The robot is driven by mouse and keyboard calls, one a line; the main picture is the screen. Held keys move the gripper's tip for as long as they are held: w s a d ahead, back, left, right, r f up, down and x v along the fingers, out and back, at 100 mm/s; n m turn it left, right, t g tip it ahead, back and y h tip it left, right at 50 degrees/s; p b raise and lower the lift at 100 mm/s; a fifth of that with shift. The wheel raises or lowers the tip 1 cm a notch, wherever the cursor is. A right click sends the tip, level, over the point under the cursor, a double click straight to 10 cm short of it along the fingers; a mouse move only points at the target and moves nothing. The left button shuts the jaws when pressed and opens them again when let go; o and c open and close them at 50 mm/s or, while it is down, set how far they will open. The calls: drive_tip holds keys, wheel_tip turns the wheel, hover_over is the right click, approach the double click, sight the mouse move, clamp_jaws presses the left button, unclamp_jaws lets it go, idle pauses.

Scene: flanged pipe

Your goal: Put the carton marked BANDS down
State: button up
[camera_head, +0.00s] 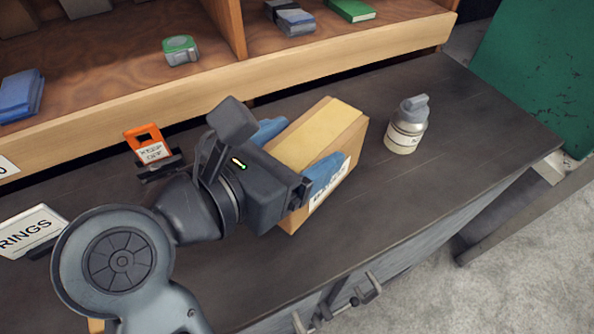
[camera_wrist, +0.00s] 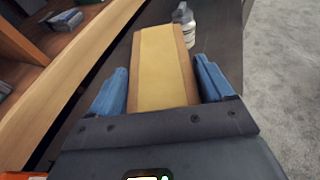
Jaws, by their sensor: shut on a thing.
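The carton marked BANDS (camera_head: 322,137) is a brown cardboard box with a yellow tape strip on top and a white label on its front side, the label partly covered by a finger. My gripper (camera_head: 297,152) has blue fingers, one on each side of the carton, and is shut on it. In the wrist view the carton (camera_wrist: 161,65) lies between the two blue fingers of my gripper (camera_wrist: 163,92). The carton is over the dark bench top (camera_head: 455,125); I cannot tell whether its underside touches it.
A white bottle with a grey cap (camera_head: 406,125) stands right of the carton. An orange KEEP OFF sign (camera_head: 148,146) and a RINGS sign (camera_head: 30,231) are at left. A wooden shelf (camera_head: 130,105) runs behind. Bare bench lies at the right, up to its front edge.

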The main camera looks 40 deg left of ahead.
drive_tip(key=shift+f+b, duration=1.3)
drive_tip(key=shift+f, duration=0.6)
drive_tip(key=shift+f, duration=0.2)
drive_tip(key=o, duration=1.7)
drive_tip(key=shift+r, duration=0.15)
drive_tip(key=b+v, duration=0.2)
drive_tip(key=v, duration=1)
